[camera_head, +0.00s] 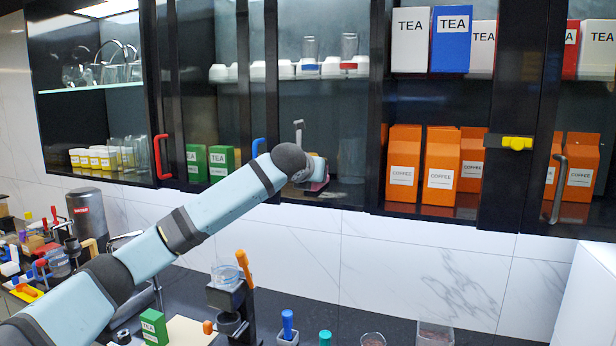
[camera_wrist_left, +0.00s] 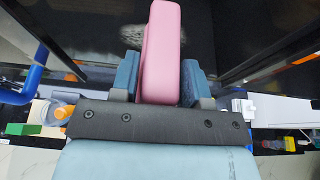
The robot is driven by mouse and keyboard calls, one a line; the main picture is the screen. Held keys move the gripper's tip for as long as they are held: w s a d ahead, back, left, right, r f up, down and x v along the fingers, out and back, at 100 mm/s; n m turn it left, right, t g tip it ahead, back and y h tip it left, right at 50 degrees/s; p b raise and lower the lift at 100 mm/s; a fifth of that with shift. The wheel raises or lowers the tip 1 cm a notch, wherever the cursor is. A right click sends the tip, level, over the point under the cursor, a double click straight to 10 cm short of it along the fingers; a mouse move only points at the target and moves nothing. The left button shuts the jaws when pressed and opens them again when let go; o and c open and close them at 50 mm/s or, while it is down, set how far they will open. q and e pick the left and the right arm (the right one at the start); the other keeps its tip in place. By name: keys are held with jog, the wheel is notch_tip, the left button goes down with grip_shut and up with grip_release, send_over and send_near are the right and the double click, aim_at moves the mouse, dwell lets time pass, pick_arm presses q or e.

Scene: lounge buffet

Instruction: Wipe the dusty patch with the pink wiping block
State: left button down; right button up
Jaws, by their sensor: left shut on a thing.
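My left arm reaches up to the glass-fronted wall cabinet in the head view, with the left gripper (camera_head: 314,174) at the cabinet's lower shelf. In the left wrist view the gripper (camera_wrist_left: 160,82) is shut on the pink wiping block (camera_wrist_left: 160,45), its blue fingers on either side. A little of the pink block (camera_head: 317,186) also shows in the head view. A pale, streaky dusty patch (camera_wrist_left: 124,38) lies on the dark surface beside and partly behind the block. I cannot tell whether the block touches that surface. My right gripper is not in view.
Orange coffee boxes (camera_head: 442,162) stand right of the gripper, and green tea boxes (camera_head: 196,163) stand left. Door handles, one red (camera_head: 162,156) and one blue (camera_head: 258,147), stick out nearby. The counter below holds a green tea box (camera_head: 154,326) and several containers.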

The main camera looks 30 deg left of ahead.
pick_arm(q)
jog(key=w, duration=0.3)
jog(key=w+a, duration=0.1)
jog(key=w, duration=0.2)
jog(key=w+a, duration=0.1)
jog(key=w, duration=0.2)
jog(key=shift+f, duration=0.5)
jog(key=shift+a+f, duration=0.1)
jog(key=shift+f, duration=0.45)
jog(key=shift+f, duration=0.65)
jog(key=shift+s+a, duration=0.2)
jog(key=shift+a, duration=0.55)
jog(key=shift+s+a, duration=0.2)
jog(key=shift+a, duration=0.6)
jog(key=shift+s+a, duration=0.2)
jog(key=shift+a, duration=0.55)
jog(key=shift+d, duration=0.1)
jog(key=shift+w+d, duration=0.4)
jog(key=shift+d, duration=1.15)
jog(key=shift+w+d, duration=0.35)
jog(key=shift+d, duration=1.25)
jog(key=shift+w+d, duration=0.4)
jog(key=shift+d, duration=1.15)
